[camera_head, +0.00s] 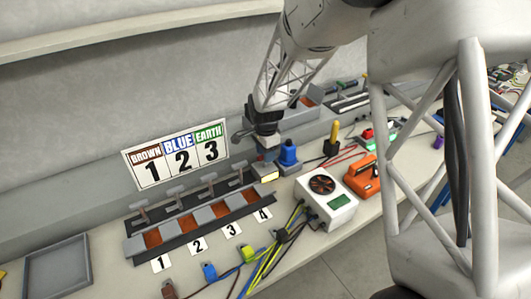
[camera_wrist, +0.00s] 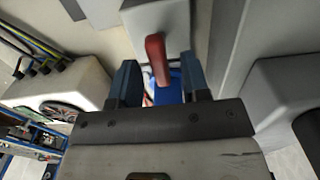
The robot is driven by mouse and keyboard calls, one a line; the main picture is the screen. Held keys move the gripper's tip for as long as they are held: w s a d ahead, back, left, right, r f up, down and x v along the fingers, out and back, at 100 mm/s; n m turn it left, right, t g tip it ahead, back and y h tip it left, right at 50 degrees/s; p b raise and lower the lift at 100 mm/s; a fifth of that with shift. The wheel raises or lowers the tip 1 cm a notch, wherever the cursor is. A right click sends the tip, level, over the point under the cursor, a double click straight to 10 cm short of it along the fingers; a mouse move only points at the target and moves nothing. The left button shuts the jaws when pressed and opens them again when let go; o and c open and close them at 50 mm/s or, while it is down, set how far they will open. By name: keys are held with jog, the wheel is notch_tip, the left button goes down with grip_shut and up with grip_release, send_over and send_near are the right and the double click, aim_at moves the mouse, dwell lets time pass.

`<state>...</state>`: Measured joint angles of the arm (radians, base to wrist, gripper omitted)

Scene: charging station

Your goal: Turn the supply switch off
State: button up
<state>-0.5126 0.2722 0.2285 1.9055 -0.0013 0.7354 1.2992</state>
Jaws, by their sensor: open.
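The supply switch shows in the wrist view as a pale grey box (camera_wrist: 150,18) with a red lever handle (camera_wrist: 156,55). The handle lies between the two blue fingers of my gripper (camera_wrist: 159,64), which are open on either side of it. I cannot tell whether a finger touches it. In the head view my gripper (camera_head: 266,142) is low at the back of the bench, left of a blue connector (camera_head: 288,152). The red handle cannot be made out there.
A white unit with a fan (camera_head: 336,208) and an orange device (camera_head: 362,178) stand to the right. A numbered row of grey slots (camera_head: 180,211) is at the left, under a sign (camera_head: 178,155). Cables and coloured plugs lie in front. A tray (camera_head: 57,266) is at lower left.

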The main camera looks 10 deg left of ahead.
grip_shut()
dwell(0.3)
jog(key=shift+n, duration=0.5)
jog(key=n, duration=0.3)
jog(key=shift+a, duration=0.1)
jog(key=n, duration=0.9)
jog(key=shift+a+n, duration=0.15)
jog(key=shift+n, duration=0.15)
jog(key=n, duration=0.4)
jog(key=shift+n, duration=0.3)
